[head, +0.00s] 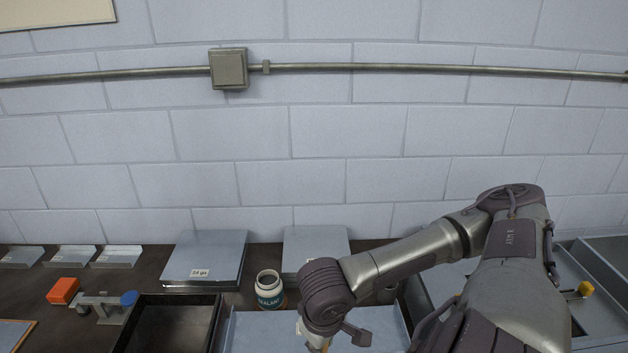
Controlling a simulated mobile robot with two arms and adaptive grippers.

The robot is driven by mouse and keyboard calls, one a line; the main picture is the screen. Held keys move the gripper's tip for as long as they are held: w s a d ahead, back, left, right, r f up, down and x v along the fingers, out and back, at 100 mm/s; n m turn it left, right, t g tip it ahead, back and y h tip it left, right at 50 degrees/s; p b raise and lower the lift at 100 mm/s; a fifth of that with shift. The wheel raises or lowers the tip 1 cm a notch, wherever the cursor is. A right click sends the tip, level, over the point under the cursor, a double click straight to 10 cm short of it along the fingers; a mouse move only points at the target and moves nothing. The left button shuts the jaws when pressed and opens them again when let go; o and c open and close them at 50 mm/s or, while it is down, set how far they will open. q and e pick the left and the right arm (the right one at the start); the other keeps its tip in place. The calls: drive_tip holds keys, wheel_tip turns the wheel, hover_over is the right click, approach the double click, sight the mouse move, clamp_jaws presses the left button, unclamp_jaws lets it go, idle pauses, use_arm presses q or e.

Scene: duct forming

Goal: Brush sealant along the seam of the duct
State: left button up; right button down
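A sealant jar (268,291) with a dark open mouth and a teal label stands upright on the bench, near the lower middle. A pale blue-grey sheet metal piece (250,333), perhaps the duct, lies in front of it and runs off the bottom edge; its seam cannot be made out. My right arm comes in from the right, and its gripper (325,339) hangs over this metal, to the right of the jar. A small tan-orange bit shows under the gripper, perhaps a brush handle, but the fingertips are cut off. My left gripper is not in view.
A black tray (165,300) lies left of the metal, beside an orange-and-blue tool (100,300). Small metal brackets (72,256) line the back left. A yellow-tipped item (585,289) lies at right.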

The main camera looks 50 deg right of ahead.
drive_tip(key=shift+s+d+f, duration=0.1)
drive_tip(key=shift+s, duration=0.05)
drive_tip(key=shift+s+d, duration=1)
drive_tip(key=shift+s, duration=0.05)
drive_tip(key=shift+s+d, duration=0.8)
drive_tip(key=shift+s, duration=0.3)
drive_tip(key=shift+d, duration=0.1)
drive_tip(key=shift+s+d, duration=1.05)
drive_tip(key=shift+s, duration=0.1)
